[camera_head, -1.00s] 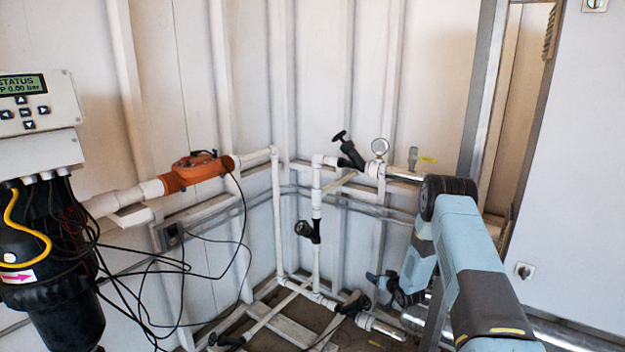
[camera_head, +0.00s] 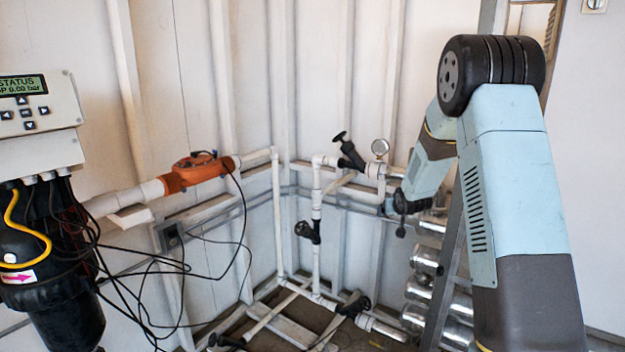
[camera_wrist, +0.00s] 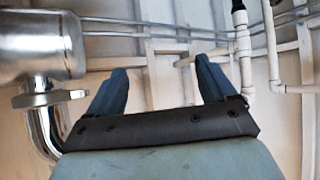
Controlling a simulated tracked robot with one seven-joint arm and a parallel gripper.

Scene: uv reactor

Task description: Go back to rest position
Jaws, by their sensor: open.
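My gripper (camera_wrist: 160,85) shows in the wrist view with its two blue fingers spread apart and nothing between them. Beyond the fingers are white wall beams and grey conduits. In the head view my arm rises on the right, bends at a dark elbow and reaches down to the left. The wrist end hangs in front of the metal cylinders, and the fingers are too small there to make out.
Shiny metal reactor cylinders (camera_head: 421,287) stand close behind my arm; one (camera_wrist: 40,45) is near at left in the wrist view. A control box (camera_head: 38,112) is far left.

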